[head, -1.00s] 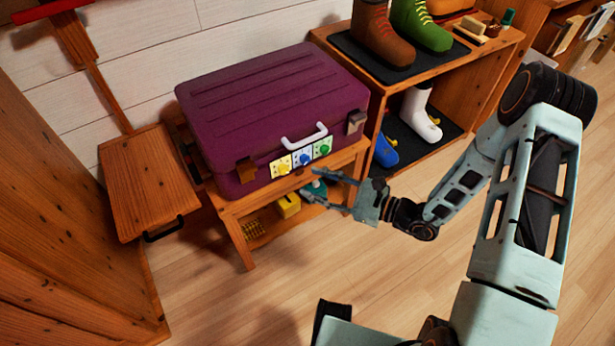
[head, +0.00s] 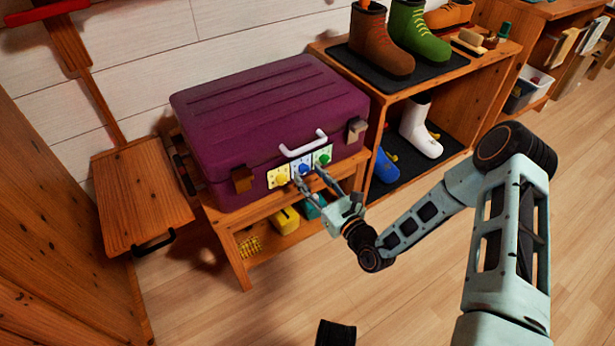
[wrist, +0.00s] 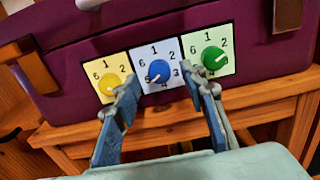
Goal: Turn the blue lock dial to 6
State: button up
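The blue lock dial (wrist: 159,71) is the middle of three dials on the front of a purple suitcase (head: 265,120); it also shows in the head view (head: 301,168). Its white mark points to the lower left in the wrist view, seemingly near the 5; the 6 is at its upper left. The yellow dial (wrist: 108,83) is to its left and the green dial (wrist: 213,58) to its right. My gripper (wrist: 160,82) is open and empty, its fingertips to either side of the blue dial and just short of the panel. Contact with the dial is not visible.
A yellow object (head: 286,220) sits on the lower shelf. A boot rack (head: 452,78) stands close on the right. The floor in front is clear.

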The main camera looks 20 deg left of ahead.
jog(key=shift+x, duration=1)
jog(key=shift+c, duration=0.2)
grip_shut()
